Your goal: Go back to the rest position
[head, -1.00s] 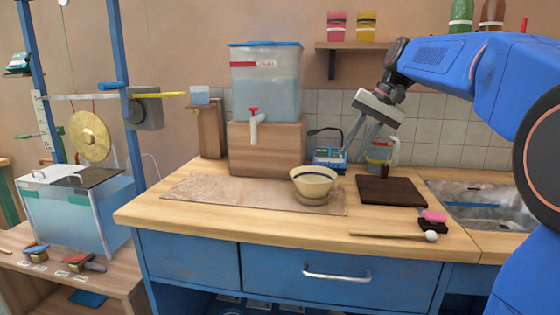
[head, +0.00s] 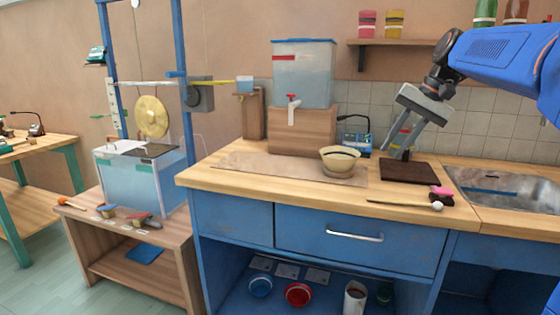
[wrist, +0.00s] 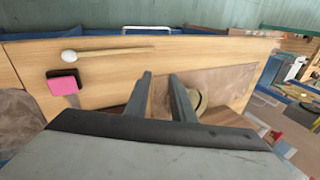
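My gripper (head: 401,152) hangs above the counter near the back edge of the dark board in the head view. In the wrist view the two fingers of my gripper (wrist: 160,80) stand apart with nothing between them, so it is open and empty. The cream bowl (head: 341,158) stands on a round base to the left of my gripper, and part of it shows beside a finger in the wrist view (wrist: 198,97).
The dark board (head: 408,172), a mallet (head: 405,205) and a pink block (head: 441,191) lie on the right of the counter, beside the sink (head: 505,188). A water tank (head: 305,75) stands on a wooden block behind. A gong (head: 152,117) hangs at left.

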